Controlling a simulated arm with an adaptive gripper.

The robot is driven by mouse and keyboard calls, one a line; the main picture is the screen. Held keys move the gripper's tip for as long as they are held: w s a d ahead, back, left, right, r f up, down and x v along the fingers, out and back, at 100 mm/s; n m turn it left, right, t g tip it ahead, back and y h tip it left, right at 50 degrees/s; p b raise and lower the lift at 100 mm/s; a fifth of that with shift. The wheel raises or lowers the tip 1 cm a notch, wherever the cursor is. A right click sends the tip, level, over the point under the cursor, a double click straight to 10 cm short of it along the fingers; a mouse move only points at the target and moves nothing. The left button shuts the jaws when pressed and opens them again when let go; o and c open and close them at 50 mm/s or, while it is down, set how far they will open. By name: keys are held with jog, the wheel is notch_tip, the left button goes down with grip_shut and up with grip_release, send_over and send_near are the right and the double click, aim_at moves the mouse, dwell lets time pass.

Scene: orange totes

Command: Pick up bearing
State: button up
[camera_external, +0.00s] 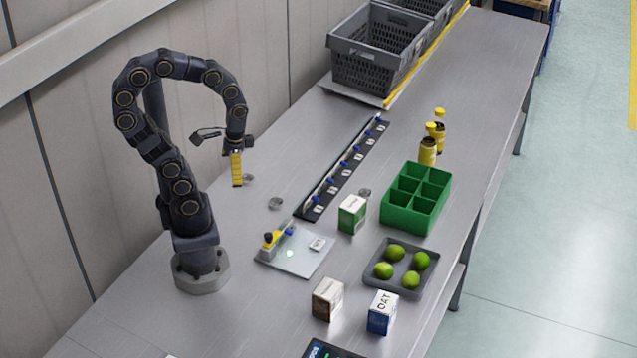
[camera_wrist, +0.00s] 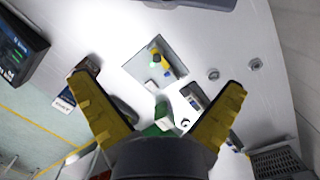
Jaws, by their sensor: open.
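Small round grey metal pieces that look like bearings lie flat on the table. In the external view one bearing (camera_external: 248,178) is just beside my gripper's fingertips, a second bearing (camera_external: 275,203) is nearer the camera, and a third (camera_external: 365,192) is right of the dark rail. The wrist view shows two of these rings, one (camera_wrist: 213,74) and another (camera_wrist: 254,69), right of centre. My gripper (camera_external: 237,184) points down above the table with yellow fingers. In the wrist view my gripper (camera_wrist: 158,82) has its fingers wide apart, with nothing held between them.
A dark rail (camera_external: 343,168) with blue-topped parts runs along the table. A plate fixture (camera_external: 306,262) stands in front. A green divided bin (camera_external: 417,197), lime tray (camera_external: 408,283), cartons (camera_external: 352,215), bottles (camera_external: 428,151) and grey crates (camera_external: 375,62) stand to the right and back.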

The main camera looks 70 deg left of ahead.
jog(key=shift+c, duration=1.4)
